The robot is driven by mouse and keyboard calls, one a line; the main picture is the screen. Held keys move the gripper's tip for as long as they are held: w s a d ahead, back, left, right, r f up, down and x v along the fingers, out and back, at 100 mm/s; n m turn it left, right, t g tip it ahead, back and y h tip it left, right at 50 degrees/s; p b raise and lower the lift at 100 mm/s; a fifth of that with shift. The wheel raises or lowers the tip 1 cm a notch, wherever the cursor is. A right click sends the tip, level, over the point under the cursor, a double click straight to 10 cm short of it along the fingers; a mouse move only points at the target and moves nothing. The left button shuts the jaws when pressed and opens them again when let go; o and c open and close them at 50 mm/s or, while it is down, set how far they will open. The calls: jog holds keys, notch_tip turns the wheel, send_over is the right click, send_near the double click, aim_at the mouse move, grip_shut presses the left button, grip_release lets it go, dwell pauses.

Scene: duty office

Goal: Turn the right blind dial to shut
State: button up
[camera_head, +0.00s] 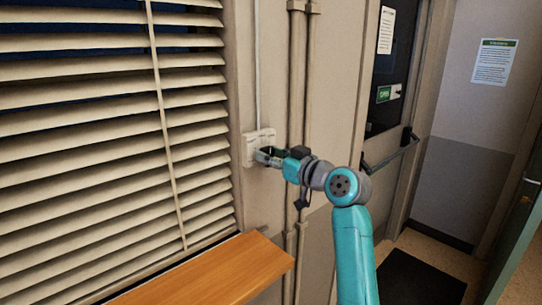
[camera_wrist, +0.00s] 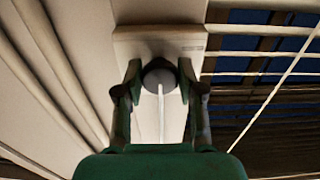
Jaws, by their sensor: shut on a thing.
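The blind dial (camera_wrist: 158,77) is a dark round knob on a pale wall plate (camera_head: 249,147), to the right of the window blind (camera_head: 90,130). My gripper (camera_head: 264,156) is at the plate in the head view. In the wrist view my gripper (camera_wrist: 159,74) has one finger on each side of the dial, shut on it. A narrow pale strip (camera_wrist: 161,115) runs down from the dial in the wrist view. The blind's slats are tilted, with dark gaps between the upper ones. The dial's markings cannot be read, and the fingers hide its sides.
A wooden sill or ledge (camera_head: 215,272) juts out below the blind, left of my arm. Vertical pipes (camera_head: 303,80) run along the wall just right of the plate. A door with a push bar (camera_head: 390,152) and a dark floor mat (camera_head: 415,280) are further right.

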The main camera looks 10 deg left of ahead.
jog(key=n, duration=1.1)
jog(key=shift+n, duration=0.3)
dwell(0.4)
jog(key=o, duration=1.1)
jog(key=v, duration=1.2)
